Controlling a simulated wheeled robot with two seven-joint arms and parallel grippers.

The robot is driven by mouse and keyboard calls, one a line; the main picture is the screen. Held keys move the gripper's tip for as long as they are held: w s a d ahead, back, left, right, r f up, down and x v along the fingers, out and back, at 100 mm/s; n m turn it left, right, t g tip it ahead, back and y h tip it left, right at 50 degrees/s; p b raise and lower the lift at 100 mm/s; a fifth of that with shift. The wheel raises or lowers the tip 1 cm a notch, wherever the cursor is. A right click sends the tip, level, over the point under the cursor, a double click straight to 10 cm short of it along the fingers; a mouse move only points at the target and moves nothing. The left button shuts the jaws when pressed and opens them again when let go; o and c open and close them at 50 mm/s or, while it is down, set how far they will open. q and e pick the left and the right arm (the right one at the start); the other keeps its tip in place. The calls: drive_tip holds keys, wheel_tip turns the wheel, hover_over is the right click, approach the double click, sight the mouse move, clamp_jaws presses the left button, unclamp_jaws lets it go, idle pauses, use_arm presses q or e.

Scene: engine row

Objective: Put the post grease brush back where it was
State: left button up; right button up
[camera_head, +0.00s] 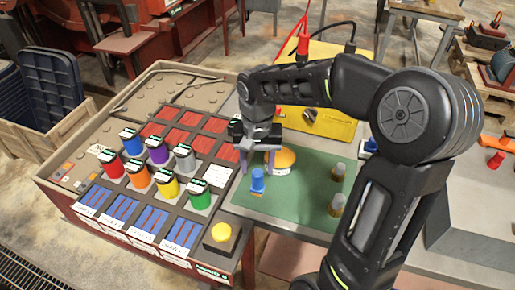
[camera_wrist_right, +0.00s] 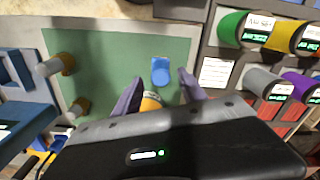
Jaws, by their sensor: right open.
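My right gripper (camera_head: 258,165) points down over the green mat (camera_head: 300,206), open, with nothing held between its fingers. A small blue piece (camera_head: 257,181) stands on the mat just in front of the fingers. In the right wrist view the blue piece (camera_wrist_right: 161,70) shows beyond the open fingers (camera_wrist_right: 159,90), apart from them. An orange round thing (camera_head: 284,158) is beside the gripper, partly hidden by it. I cannot tell which piece is the post grease brush. My left gripper is not in view.
Left of the mat, a sectioned rack (camera_head: 150,150) holds several coloured cans with labels. A yellow button (camera_head: 221,232) sits at its near corner. A yellow case (camera_head: 330,120) stands behind the mat. The mat's near part is clear.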

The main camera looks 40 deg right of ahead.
wheel_tip(320, 180, up, 7)
drive_tip(key=shift+s+f, duration=0.1)
idle(1.0)
